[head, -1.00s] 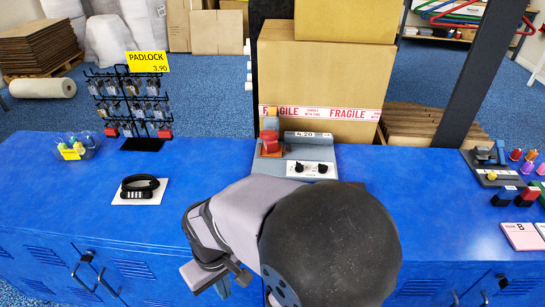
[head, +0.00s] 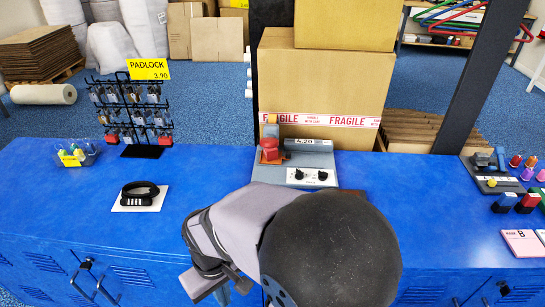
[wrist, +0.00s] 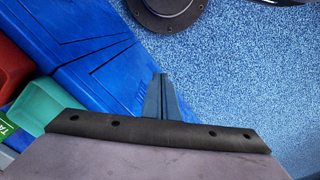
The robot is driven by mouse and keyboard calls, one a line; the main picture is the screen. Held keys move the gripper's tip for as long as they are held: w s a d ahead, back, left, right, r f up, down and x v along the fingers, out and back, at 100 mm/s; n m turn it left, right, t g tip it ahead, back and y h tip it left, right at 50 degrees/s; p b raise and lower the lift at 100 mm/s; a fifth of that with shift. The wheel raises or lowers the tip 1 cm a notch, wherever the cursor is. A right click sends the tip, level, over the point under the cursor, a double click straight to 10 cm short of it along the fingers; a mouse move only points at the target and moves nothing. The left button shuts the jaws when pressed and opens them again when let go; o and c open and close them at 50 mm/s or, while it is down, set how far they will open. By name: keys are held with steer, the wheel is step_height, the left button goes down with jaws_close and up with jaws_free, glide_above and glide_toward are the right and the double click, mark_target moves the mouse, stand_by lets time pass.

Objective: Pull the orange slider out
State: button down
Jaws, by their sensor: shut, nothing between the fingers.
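I cannot make out a clear orange slider in either view. The nearest match is a small red and orange part (head: 270,150) at the left end of a grey device (head: 262,175) on the blue counter. The device has two black knobs and a 4.20 label. My gripper (head: 222,295) is low at the front edge of the counter, well apart from the device, partly hidden by my arm. In the wrist view my gripper (wrist: 160,82) has its fingers together with nothing between them, above the blue carpet.
The blue counter (head: 90,205) has free room at left. A padlock rack (head: 135,115), a black combination lock (head: 140,192) and small goods at right stand on it. Large cartons (head: 320,90) are behind the device. A red bin (wrist: 12,72) and a green bin (wrist: 45,103) show in the wrist view.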

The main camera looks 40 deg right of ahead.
steer(key=c, duration=1.8)
jaws_free()
steer(key=shift+w+r, duration=0.1)
steer(key=shift+r, duration=0.05)
steer(key=shift+o, duration=0.9)
steer(key=w+d+r+t+p, duration=0.1)
steer(key=w+d+r+p, duration=0.4)
steer(key=w+r, duration=0.5)
steer(key=w+d, duration=0.1)
steer(key=w, duration=0.1)
steer(key=shift+w+r+y+p, duration=0.15)
steer(key=shift+w+y+p, duration=0.2)
steer(key=shift+w+y, duration=0.05)
step_height(320, 180, up, 11)
steer(key=n+t+p, duration=0.2)
steer(key=t+p, duration=0.1)
steer(key=p, duration=0.6)
glide_above(289, 152)
steer(key=w+a, duration=0.1)
steer(key=a, duration=0.6)
steer(key=shift+r+y, duration=0.1)
steer(key=shift+y, duration=0.3)
steer(key=s+d+f+n, duration=0.3)
steer(key=s+d+f, duration=0.1)
steer(key=d+f, duration=0.4)
steer(key=shift+m, duration=0.3)
steer(key=shift+p+x, duration=0.45)
steer(key=shift+x, duration=3.35)
